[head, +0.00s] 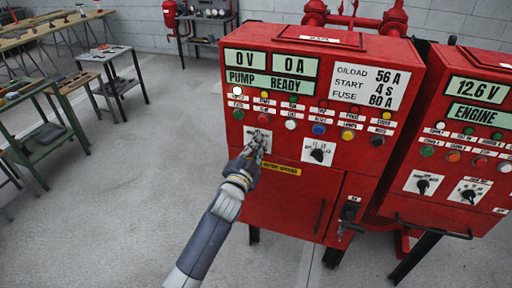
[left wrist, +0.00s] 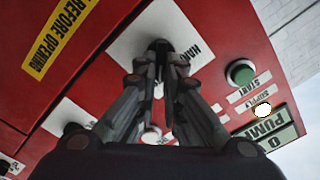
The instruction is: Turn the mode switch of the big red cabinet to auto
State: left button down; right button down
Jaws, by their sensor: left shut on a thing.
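The big red cabinet (head: 290,175) stands in the middle of the head view, with displays reading 0 V, 0 A and PUMP READY. My left gripper (head: 258,143) is at the white switch plate on the left of its front and hides most of that plate. In the left wrist view, upside down, my left gripper (left wrist: 161,60) is shut on the black knob of the mode switch (left wrist: 160,46), a finger on each side. The white plate (left wrist: 192,30) shows part of the word HAND. The knob's pointing direction is hidden by the fingers. My right gripper is not in view.
A second black rotary switch (head: 318,153) sits to the right on the same cabinet. Rows of coloured buttons and lamps lie just above. Another red cabinet (head: 455,150) stands at the right. Workbenches (head: 50,110) stand at the left, with clear grey floor between.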

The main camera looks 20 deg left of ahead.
pick_arm(q)
jog(key=c, duration=1.7)
grip_release()
jog(key=s, duration=1.2)
jog(key=shift+a, duration=0.2)
